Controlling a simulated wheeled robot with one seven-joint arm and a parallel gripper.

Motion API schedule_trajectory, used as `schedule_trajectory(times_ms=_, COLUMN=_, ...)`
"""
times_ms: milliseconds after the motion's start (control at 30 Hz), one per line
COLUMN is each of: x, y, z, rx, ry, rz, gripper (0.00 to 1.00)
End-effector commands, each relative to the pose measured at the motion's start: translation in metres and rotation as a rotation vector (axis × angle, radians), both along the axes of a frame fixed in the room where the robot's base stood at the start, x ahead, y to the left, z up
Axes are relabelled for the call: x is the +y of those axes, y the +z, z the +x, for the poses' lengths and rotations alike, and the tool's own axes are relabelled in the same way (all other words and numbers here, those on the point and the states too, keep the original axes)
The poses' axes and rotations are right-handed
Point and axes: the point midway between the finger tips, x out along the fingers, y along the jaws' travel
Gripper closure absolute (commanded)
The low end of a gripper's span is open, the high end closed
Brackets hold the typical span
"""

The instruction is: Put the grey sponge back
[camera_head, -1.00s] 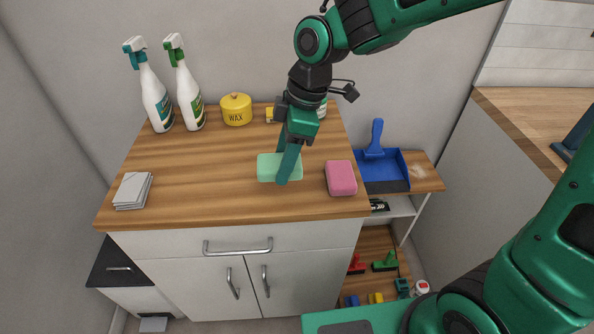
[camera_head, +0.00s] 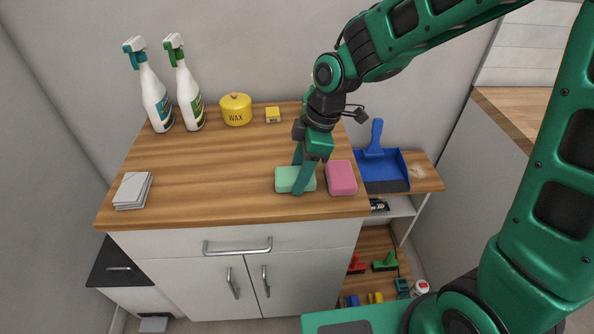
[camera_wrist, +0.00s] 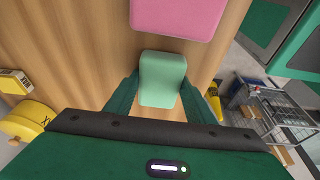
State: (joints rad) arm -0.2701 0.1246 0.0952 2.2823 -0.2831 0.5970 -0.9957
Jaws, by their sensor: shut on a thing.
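My gripper (camera_head: 303,178) is shut on a pale green sponge (camera_head: 283,180) near the front right of the wooden counter. In the wrist view the green sponge (camera_wrist: 162,78) sits between the two fingers of my gripper (camera_wrist: 161,84). It is at or just above the counter top; I cannot tell which. A pink sponge (camera_head: 341,178) lies close to its right, near the counter's right edge; it also shows in the wrist view (camera_wrist: 178,15). I make out no clearly grey sponge.
A stack of grey-white pads (camera_head: 132,190) lies at the counter's front left. Two spray bottles (camera_head: 157,104), a yellow wax tin (camera_head: 236,110) and a small yellow box (camera_head: 273,115) stand along the back. A blue dustpan (camera_head: 384,170) is to the right. The middle of the counter (camera_head: 210,165) is clear.

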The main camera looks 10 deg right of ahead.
Motion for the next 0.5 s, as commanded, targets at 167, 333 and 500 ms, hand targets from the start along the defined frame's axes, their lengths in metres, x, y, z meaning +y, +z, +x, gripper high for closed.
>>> schedule_trajectory(times_ms=167, x=0.0, y=-0.0016, z=0.0001, rx=0.0, ry=0.0, rz=0.0, gripper=0.32)
schedule_trajectory(times_ms=333, x=0.0001, y=-0.0015, z=0.0001, rx=0.0, ry=0.0, rz=0.0, gripper=0.32)
schedule_trajectory(times_ms=500, x=0.0002, y=0.0, z=0.0001, rx=0.0, ry=0.0, rz=0.0, gripper=0.32)
